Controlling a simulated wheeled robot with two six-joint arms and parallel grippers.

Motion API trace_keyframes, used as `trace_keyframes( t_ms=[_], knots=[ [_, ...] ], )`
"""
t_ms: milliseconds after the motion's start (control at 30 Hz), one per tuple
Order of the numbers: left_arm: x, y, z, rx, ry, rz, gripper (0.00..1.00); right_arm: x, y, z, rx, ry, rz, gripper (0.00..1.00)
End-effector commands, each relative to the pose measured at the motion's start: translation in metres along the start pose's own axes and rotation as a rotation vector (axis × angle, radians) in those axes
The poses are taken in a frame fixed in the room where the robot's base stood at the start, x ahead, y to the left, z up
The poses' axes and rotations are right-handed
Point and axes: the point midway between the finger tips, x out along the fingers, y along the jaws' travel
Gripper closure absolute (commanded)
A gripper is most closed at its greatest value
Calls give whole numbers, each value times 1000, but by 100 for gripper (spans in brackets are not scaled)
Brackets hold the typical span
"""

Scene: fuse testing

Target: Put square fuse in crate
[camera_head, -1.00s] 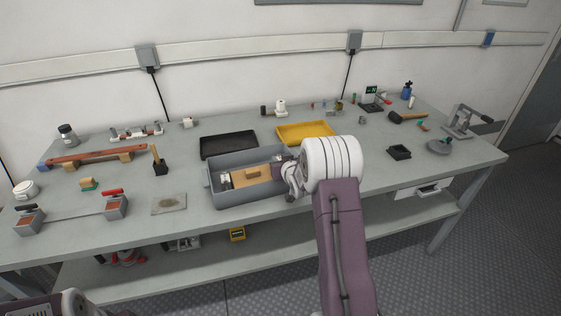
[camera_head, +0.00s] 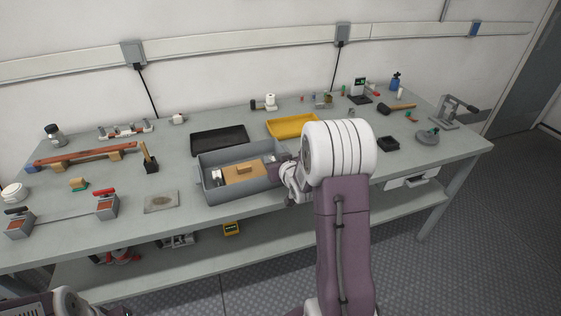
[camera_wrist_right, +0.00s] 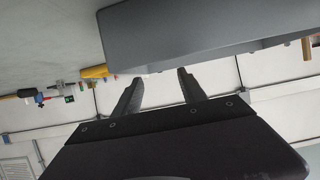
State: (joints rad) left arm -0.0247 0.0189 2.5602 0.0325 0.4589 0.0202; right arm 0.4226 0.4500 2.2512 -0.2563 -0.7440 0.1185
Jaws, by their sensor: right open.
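The grey crate (camera_head: 246,188) stands near the front of the bench. In it I see a flat tan piece with a small tan block (camera_head: 245,169) on it and a small white-and-grey item (camera_head: 216,174) at the left end. I cannot tell for certain which of these, if any, is the square fuse. My right gripper (camera_head: 277,171) is at the crate's right end, its fingers mostly hidden by my wrist. In the right wrist view the gripper (camera_wrist_right: 159,76) is open with nothing between its fingers, close to the crate wall (camera_wrist_right: 190,25).
A black tray (camera_head: 219,140) and a yellow tray (camera_head: 293,126) lie behind the crate. A small black box (camera_head: 388,144) is to the right. The bench front right of the crate is fairly clear.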

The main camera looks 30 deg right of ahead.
Motion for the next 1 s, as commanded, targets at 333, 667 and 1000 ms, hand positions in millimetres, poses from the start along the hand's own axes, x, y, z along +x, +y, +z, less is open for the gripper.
trace_keyframes(
  t_ms=[333,667,1000],
  knots=[
    [-3,0,0,0,0,0,64,-43,0,-1,0,3,0,51],
    [-3,0,0,0,0,0,64,-43,0,-1,0,4,0,51],
    [-35,1,-4,0,0,0,64,-58,-44,-48,-42,39,-85,51]
  ],
)
